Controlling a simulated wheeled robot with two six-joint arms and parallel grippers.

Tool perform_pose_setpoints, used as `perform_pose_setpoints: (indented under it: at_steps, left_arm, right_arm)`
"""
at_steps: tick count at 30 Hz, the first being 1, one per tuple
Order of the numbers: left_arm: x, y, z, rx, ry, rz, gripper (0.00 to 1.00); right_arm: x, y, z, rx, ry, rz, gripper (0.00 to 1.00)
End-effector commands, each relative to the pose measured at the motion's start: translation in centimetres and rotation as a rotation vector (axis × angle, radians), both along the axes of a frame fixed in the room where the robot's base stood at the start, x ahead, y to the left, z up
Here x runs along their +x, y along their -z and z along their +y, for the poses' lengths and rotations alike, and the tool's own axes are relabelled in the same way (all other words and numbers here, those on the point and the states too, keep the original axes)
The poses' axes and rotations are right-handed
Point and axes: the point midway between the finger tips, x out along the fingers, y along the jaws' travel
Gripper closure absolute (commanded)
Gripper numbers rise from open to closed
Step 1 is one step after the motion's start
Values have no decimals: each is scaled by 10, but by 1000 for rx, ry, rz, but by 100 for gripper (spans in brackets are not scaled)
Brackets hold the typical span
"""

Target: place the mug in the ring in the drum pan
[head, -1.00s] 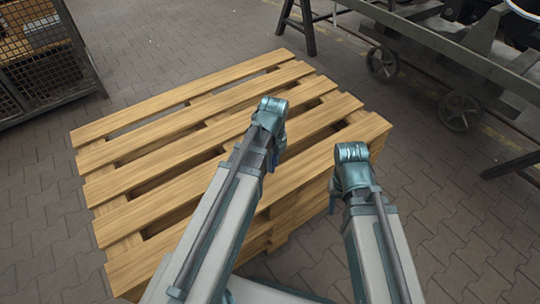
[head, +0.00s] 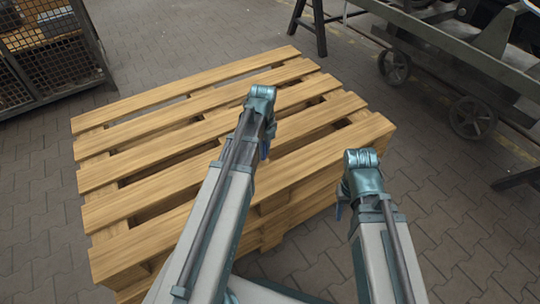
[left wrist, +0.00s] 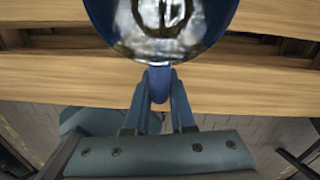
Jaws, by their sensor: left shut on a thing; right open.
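The mug (left wrist: 160,25) shows in the left wrist view as a round dark blue body with a pale, shiny, mottled inside; its upper part is cut off by the picture's edge. My left gripper (left wrist: 158,92) is shut on the mug's blue handle (left wrist: 159,84). In the head view my left gripper (head: 264,149) is above the pallet, its fingers mostly hidden by my own wrist, and I cannot make out the mug there. My right gripper (head: 340,208) is open, beside the pallet's right side, mostly hidden by its wrist. No ring or drum pan is seen.
A stacked wooden pallet (head: 160,132) with bare slats and gaps fills the middle in front of me. A wire mesh cage (head: 55,60) stands back left. A metal frame with wheels (head: 473,118) stands at right.

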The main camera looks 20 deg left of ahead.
Motion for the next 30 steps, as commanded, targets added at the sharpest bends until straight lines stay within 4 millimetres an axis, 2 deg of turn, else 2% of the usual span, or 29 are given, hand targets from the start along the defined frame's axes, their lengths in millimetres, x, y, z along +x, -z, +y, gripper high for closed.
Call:
perform_pose_setpoints:
  at_steps: [11, 12, 16, 17, 30]
  left_arm:
    - [0, 4, 1, 0, 0, 0, 100]
    - [0, 4, 1, 0, 0, 0, 74]
    - [0, 3, 1, 0, 0, 0, 51]
    - [0, 3, 1, 0, 0, 0, 47]
    - [0, -2, 1, 0, 0, 0, 47]
  right_arm:
    - [0, 4, 0, -1, -1, 0, 50]
    - [0, 4, 0, -1, -1, 0, 50]
    - [0, 3, 0, -1, 0, 0, 50]
    - [0, 3, 0, -1, 0, 0, 50]
    - [0, -2, 0, 0, 0, 0, 50]
